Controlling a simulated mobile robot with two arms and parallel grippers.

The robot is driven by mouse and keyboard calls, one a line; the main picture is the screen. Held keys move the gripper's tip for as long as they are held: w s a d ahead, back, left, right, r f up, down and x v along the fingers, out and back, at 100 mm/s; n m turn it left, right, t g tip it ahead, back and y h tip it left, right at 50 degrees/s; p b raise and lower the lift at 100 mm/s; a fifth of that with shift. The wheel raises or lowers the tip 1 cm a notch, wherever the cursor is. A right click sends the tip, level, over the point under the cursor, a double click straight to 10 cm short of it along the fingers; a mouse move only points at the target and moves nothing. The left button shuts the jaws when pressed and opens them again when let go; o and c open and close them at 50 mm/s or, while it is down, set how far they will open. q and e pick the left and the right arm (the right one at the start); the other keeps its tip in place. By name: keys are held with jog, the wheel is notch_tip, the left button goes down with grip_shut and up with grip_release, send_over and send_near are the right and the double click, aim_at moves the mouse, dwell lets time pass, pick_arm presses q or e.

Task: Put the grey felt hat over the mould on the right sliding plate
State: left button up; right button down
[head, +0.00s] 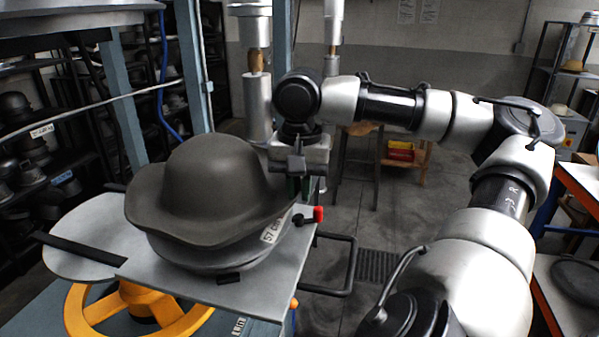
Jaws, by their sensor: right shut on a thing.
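The grey felt hat (210,185) is a dark dome with a wavy brim. It is over the light grey mould (215,258), whose lower side and size label show below the brim. Whether the hat touches the mould all round is hidden. The mould stands on the right sliding plate (275,288), a flat light grey plate. My right gripper (286,167) is at the right far side of the hat, shut on its brim; the fingertips are partly hidden. My left gripper is not in view.
A red-tipped knob (318,214) and a black bar handle (345,265) stick out at the plate's right. A yellow handwheel (85,312) is below. Press columns (258,105) rise behind the hat. Shelves of dark hats (25,150) stand left; open floor lies right.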

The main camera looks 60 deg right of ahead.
jog(key=shift+r+p, duration=0.1)
jog(key=shift+p, duration=0.2)
jog(key=shift+f, duration=0.3)
dwell(0.7)
jog(key=c, duration=1.1)
grip_release()
notch_tip(320, 180, up, 11)
jog(key=p, duration=0.2)
jog(key=shift+f, duration=0.1)
